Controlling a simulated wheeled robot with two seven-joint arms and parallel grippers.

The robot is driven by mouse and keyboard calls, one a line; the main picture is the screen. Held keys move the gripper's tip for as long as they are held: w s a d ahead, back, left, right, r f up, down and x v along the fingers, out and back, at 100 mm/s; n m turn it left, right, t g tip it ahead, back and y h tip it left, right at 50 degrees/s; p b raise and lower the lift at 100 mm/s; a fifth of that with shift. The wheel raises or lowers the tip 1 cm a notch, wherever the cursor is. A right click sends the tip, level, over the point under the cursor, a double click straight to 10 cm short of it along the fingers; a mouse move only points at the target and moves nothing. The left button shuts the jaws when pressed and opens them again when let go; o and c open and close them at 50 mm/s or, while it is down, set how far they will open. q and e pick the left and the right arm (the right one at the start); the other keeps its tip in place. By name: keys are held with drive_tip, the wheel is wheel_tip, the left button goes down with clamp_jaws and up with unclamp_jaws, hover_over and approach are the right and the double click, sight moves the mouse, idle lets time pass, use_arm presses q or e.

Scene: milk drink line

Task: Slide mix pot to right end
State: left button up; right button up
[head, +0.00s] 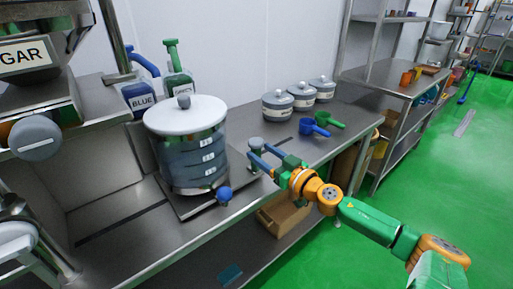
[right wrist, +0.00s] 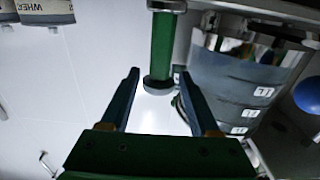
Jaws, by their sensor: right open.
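The mix pot (head: 187,160) is a large steel pot with a white lid and grey knob. It stands upright on a flat metal plate (head: 185,205) on the counter; its side with numbered labels also shows in the right wrist view (right wrist: 232,85). A green upright handle with grey ends (right wrist: 162,50) is beside the pot; its grey top shows in the head view (head: 255,144). My right gripper (head: 260,157) is open at this handle, right of the pot. In the wrist view the handle appears between the fingers, without clear contact. My left gripper is not in view.
A blue ball knob (head: 224,194) is at the plate's front. Lidded grey canisters (head: 303,95) and blue and green scoops (head: 314,128) are farther right. A sugar dispenser (head: 30,60) is at left.

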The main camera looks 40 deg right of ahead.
sight(259, 150)
drive_tip(key=shift+w, duration=1.1)
drive_tip(key=shift+w+a+p, duration=0.1)
drive_tip(key=shift+w+p, duration=0.25)
drive_tip(key=shift+w, duration=0.15)
drive_tip(key=shift+f, duration=0.1)
clamp_jaws()
